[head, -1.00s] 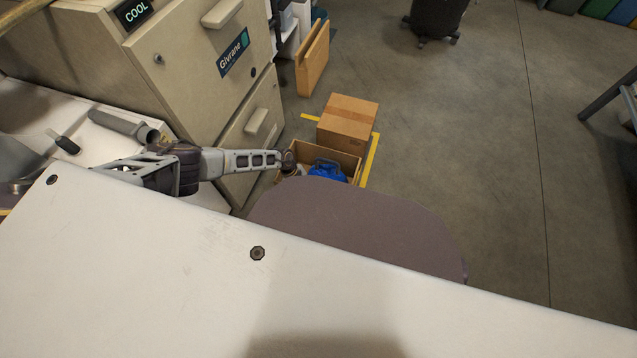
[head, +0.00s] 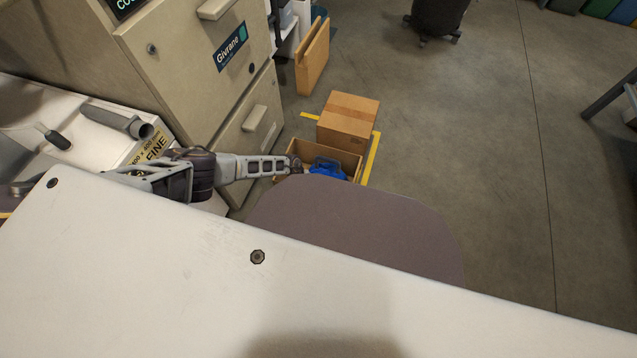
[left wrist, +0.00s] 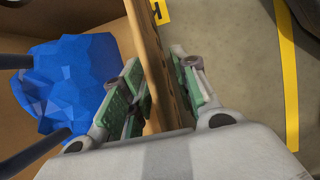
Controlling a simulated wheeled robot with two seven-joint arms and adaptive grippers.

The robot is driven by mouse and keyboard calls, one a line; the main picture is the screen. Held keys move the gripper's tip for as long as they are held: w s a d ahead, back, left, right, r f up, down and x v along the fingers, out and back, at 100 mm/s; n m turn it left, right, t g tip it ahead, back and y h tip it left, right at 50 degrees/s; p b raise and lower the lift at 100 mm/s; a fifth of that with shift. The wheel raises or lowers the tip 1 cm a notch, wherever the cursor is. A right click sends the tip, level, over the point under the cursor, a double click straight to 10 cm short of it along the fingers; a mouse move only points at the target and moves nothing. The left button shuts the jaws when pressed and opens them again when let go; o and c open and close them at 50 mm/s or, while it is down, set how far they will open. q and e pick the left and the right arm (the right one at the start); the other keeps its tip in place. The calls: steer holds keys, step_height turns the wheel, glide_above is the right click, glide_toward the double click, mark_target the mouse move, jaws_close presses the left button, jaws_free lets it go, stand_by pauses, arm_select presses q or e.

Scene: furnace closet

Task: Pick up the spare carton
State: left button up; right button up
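An open brown carton (head: 355,158) stands on the floor with a blue faceted thing (head: 327,168) inside; the blue thing also shows in the left wrist view (left wrist: 75,80). A closed, taped cardboard carton (head: 348,116) sits just behind the open one. I cannot tell which is the spare carton. My left gripper (head: 295,168) is at the open carton's near left side. In the left wrist view its fingers (left wrist: 158,88) are apart, one on each side of the carton wall (left wrist: 150,60). Contact with the wall is unclear. My right gripper is not in view.
Yellow tape (head: 371,158) marks the floor beside the cartons. A beige Givrane cabinet (head: 185,75) stands close on the left. A white surface (head: 150,270) fills the foreground.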

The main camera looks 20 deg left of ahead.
arm_select(q)
steer(key=shift+f, duration=0.1)
stand_by(0.4)
jaws_close()
steer(key=shift+w, duration=0.1)
